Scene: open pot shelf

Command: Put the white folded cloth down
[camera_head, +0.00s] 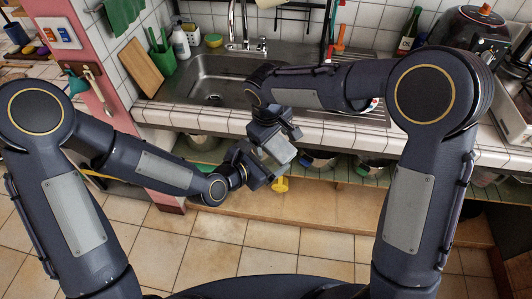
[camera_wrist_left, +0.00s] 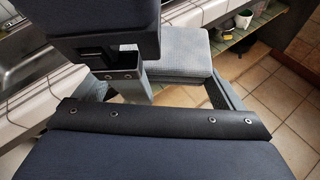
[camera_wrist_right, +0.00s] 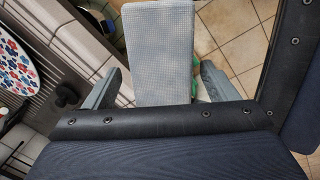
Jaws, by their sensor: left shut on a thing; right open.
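The white folded cloth (camera_head: 276,154) is a pale, textured flat block in front of the counter, above the lower shelf. My left gripper (camera_head: 262,165) is shut on it from the lower left. The cloth also shows in the left wrist view (camera_wrist_left: 175,52), with my right gripper's dark body overlapping its left side. My right gripper (camera_head: 279,137) is close above the cloth. In the right wrist view the cloth (camera_wrist_right: 160,45) lies between the spread fingers of my right gripper (camera_wrist_right: 158,88), with a gap at each side. The exact left finger contact is hidden.
The tiled counter edge (camera_head: 330,132) runs behind both grippers, with a steel sink (camera_head: 213,80) in it. Below is an open shelf with several pots (camera_head: 318,162) and a wooden bottom board (camera_head: 335,207). A yellow object (camera_head: 280,186) shows just below the cloth. The tiled floor is clear.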

